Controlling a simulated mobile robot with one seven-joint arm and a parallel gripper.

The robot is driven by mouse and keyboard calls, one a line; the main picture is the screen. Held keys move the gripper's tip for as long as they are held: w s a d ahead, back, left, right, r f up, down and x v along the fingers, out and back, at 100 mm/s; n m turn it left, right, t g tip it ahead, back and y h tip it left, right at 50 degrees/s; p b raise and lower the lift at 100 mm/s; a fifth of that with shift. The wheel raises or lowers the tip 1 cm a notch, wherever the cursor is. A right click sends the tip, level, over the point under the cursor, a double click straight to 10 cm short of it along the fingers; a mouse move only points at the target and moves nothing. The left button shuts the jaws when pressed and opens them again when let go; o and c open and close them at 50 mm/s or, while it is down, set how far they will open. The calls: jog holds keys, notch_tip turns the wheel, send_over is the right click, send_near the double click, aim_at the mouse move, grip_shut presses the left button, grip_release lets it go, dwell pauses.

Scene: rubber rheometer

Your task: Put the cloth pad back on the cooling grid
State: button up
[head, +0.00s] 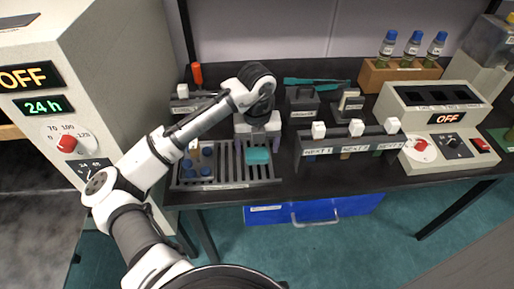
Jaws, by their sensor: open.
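The teal cloth pad (257,156) appears to lie on the right part of the dark slatted cooling grid (238,185). My gripper (257,146) is over the grid's right part, pointing down, with its two fingers apart. The fingers show on the left and right of the pad's far edge. The gripper is open and holds nothing that I can see. Its body hides the far edge of the grid, and I cannot tell whether the fingers touch the pad.
Several blue-capped items (207,172) stand on the grid's left part. A grey oven (70,75) is at left. A teal tool (315,83) lies behind.

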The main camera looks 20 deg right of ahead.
aim_at(257, 152)
notch_tip(257, 152, up, 11)
jog(key=b, duration=0.1)
dwell(0.3)
